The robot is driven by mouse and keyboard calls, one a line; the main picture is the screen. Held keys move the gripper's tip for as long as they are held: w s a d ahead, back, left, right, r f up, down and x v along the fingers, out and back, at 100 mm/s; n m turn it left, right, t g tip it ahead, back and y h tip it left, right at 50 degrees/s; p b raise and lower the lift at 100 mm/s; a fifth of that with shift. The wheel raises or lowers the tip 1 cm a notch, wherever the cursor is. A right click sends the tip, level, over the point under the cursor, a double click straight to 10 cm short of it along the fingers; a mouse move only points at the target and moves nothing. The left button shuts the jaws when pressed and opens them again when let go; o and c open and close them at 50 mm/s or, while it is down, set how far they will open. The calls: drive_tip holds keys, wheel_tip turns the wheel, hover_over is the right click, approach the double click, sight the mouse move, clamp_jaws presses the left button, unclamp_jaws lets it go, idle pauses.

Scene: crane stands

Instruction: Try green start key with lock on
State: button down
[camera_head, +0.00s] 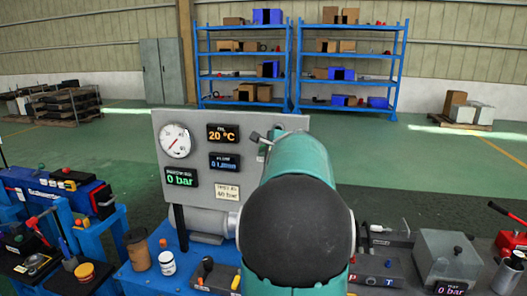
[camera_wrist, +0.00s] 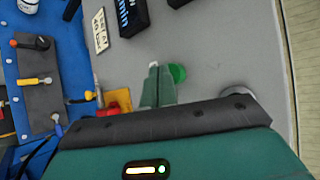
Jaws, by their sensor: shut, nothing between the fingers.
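A round green key (camera_wrist: 178,74) shows in the wrist view on the grey panel, right beside the fingertips. My gripper (camera_wrist: 153,70) is shut, with its narrow fingers together and nothing between them. I cannot tell whether the fingertips touch the green key. A red part on a yellow piece (camera_wrist: 119,100), which may be the lock, is left of the fingers and partly hidden by my gripper's dark body. In the head view my arm hides the green key, the lock and the fingertips.
The grey panel (camera_head: 200,121) carries a gauge (camera_head: 175,140) and displays reading 20 °C and 0 bar. A blue bench with jars (camera_head: 167,263) and small levers (camera_wrist: 35,82) lies left of the gripper.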

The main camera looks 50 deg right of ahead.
drive_tip(key=shift+w+d, duration=0.2)
drive_tip(key=shift+d, duration=0.25)
idle(0.7)
drive_tip(key=shift+s+a, duration=0.35)
drive_tip(key=shift+a, duration=0.5)
drive_tip(key=shift+a, duration=0.1)
drive_tip(key=shift+s+a, duration=0.35)
drive_tip(key=shift+a, duration=0.4)
drive_tip(key=shift+s+a, duration=0.3)
drive_tip(key=shift+a, duration=0.4)
drive_tip(key=shift+s+a, duration=0.35)
drive_tip(key=shift+a, duration=0.4)
